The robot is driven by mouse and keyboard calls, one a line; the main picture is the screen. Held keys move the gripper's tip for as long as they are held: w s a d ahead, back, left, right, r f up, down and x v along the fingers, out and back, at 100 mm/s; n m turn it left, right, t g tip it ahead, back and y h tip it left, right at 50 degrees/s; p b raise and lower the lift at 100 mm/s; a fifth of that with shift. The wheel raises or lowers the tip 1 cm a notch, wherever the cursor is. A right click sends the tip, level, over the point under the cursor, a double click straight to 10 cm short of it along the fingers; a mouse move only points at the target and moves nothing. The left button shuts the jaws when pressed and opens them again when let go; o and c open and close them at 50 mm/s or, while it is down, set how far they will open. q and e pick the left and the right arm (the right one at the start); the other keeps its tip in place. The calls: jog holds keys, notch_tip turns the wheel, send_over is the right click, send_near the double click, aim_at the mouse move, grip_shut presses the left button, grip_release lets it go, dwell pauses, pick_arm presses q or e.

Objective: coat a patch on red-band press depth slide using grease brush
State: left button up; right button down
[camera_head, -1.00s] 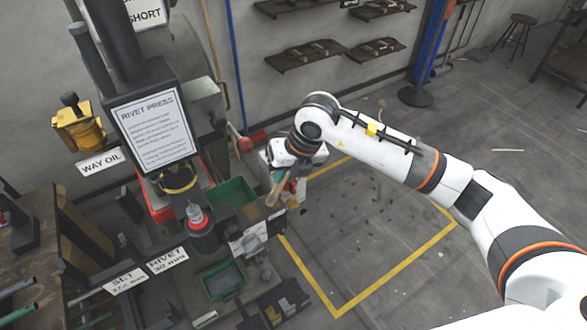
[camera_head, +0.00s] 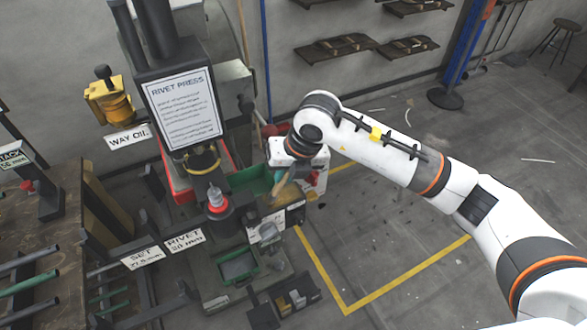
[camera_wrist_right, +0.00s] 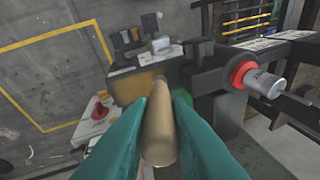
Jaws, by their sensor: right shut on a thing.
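The press (camera_head: 180,105) with the "RIVET PRESS" sign stands left of centre in the head view. A red band (camera_head: 217,199) rings its lower spindle. A red ring with a silver cylinder (camera_wrist_right: 265,85) shows at right in the wrist view. I cannot clearly make out the depth slide. My right gripper (camera_head: 286,180) is beside the press, at its right. Its teal fingers are shut on a tan wooden handle (camera_wrist_right: 160,130), likely of the grease brush; the handle also shows in the head view (camera_head: 280,188). The bristles are hidden. My left gripper is out of view.
A yellow oiler (camera_head: 108,100) with a "WAY OIL" label is mounted left of the press. Label cards "SET" and "RIVET" (camera_head: 184,241) stand in front. A small black bin (camera_head: 290,300) sits low. Open floor with a yellow line (camera_head: 400,276) lies to the right.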

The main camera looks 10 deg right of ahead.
jog(key=shift+s+a, duration=0.3)
jog(key=shift+a, duration=0.6)
jog(key=shift+r, duration=0.1)
notch_tip(320, 180, up, 6)
jog(key=p, duration=0.2)
jog(key=shift+p, duration=0.3)
jog(key=shift+r, duration=0.1)
